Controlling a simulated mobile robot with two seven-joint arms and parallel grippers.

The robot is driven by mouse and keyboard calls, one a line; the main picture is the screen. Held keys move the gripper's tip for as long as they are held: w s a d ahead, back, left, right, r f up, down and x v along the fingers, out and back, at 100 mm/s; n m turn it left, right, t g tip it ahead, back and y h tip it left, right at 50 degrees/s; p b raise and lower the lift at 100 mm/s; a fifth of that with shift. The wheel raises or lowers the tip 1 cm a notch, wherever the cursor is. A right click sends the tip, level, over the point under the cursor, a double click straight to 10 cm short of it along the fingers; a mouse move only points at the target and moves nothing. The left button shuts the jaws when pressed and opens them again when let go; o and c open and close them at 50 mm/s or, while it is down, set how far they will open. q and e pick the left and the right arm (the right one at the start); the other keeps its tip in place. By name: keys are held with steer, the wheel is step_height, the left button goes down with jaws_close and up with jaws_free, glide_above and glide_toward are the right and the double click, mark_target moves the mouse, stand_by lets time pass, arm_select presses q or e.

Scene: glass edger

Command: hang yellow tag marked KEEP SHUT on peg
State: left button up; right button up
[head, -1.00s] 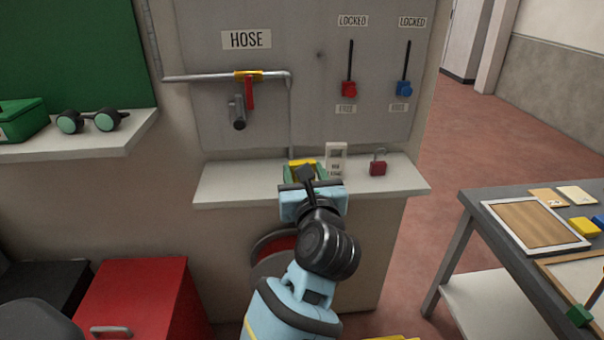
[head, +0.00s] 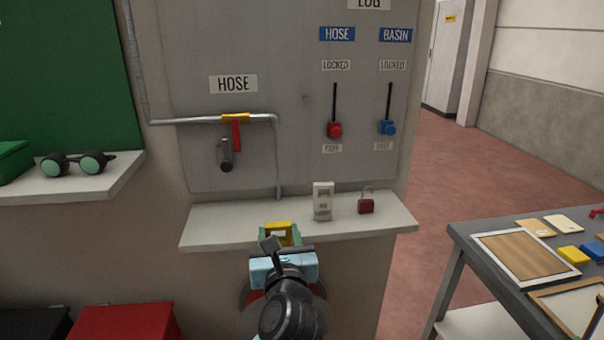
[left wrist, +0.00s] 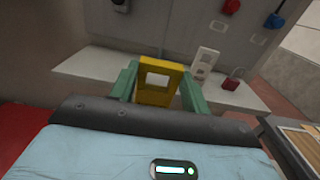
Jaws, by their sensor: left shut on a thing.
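My left gripper (head: 282,236) is shut on a yellow tag (head: 277,226), just in front of the shelf below the panel. In the left wrist view the yellow tag (left wrist: 160,95) stands upright between the green fingers, with a pale patch on its face; no lettering is readable. My right gripper is not in view.
The shelf (head: 215,231) bears a white device (head: 323,201) and a red padlock (head: 366,205). Above are a pipe with a red-handled valve (head: 237,133), a red switch (head: 334,129) and a blue switch (head: 387,128). A table (head: 462,232) with trays stands right. Panel around the spot is clear.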

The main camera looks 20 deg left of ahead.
arm_select(q)
steer(key=s+f+m+t+h, duration=0.1)
steer(key=s+f+m+h, duration=0.2)
steer(key=s, duration=0.5)
steer(key=s+f+m+t+h, duration=0.1)
steer(key=s+f+m+h, duration=0.1)
steer(key=s+f+h, duration=0.3)
steer(key=s+f, duration=0.1)
steer(key=s, duration=0.3)
steer(key=shift+d+f+m+h, duration=0.25)
steer(key=shift+f+m+h, duration=0.15)
steer(key=shift+w, duration=0.1)
